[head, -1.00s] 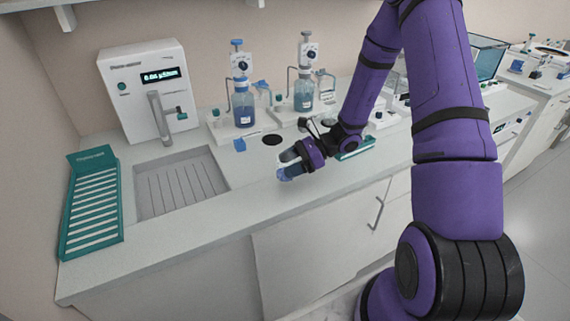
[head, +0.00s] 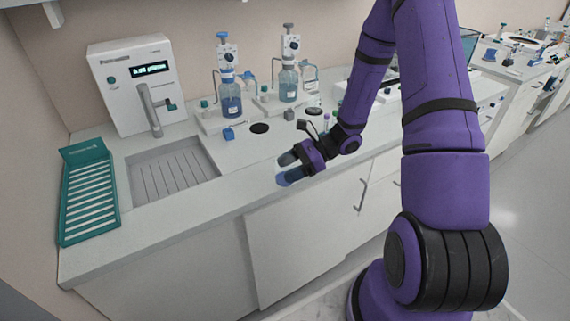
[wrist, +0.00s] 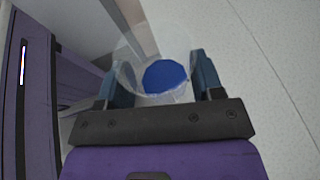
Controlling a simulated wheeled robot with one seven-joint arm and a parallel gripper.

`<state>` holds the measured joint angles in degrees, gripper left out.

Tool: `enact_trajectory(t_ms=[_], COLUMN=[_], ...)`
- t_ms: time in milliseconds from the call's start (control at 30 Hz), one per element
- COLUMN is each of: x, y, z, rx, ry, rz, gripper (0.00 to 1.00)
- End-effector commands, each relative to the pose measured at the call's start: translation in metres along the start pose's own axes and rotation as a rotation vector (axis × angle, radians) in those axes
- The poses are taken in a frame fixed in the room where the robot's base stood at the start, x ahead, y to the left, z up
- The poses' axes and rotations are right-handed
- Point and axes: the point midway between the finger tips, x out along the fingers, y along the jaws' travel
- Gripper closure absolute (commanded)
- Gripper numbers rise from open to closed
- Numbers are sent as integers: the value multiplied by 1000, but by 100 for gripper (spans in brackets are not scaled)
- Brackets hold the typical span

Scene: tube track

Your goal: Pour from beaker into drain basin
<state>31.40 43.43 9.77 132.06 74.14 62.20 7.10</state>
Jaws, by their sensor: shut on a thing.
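My gripper (head: 286,169) is shut on a clear beaker with blue liquid near the counter's front edge. The wrist view shows the beaker (wrist: 160,80) between the two fingers of my gripper (wrist: 158,82), with the blue liquid pooled inside. In the head view the beaker is small and mostly covered by the fingers. The drain basin (head: 172,176), a grey ribbed sink set into the counter, lies to the left of my gripper, apart from it.
A teal rack (head: 88,196) lies left of the basin. A white water unit (head: 138,85) with a spout stands behind it. Counter between basin and gripper is clear.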

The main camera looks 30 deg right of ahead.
Motion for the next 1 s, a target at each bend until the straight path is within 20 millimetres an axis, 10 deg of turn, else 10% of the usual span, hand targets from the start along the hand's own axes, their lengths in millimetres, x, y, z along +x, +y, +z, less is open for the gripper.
enact_trajectory(t_ms=[1000], x=[-15], y=[49], z=[2], rx=[-2], ry=[0], rz=[-1], gripper=[66])
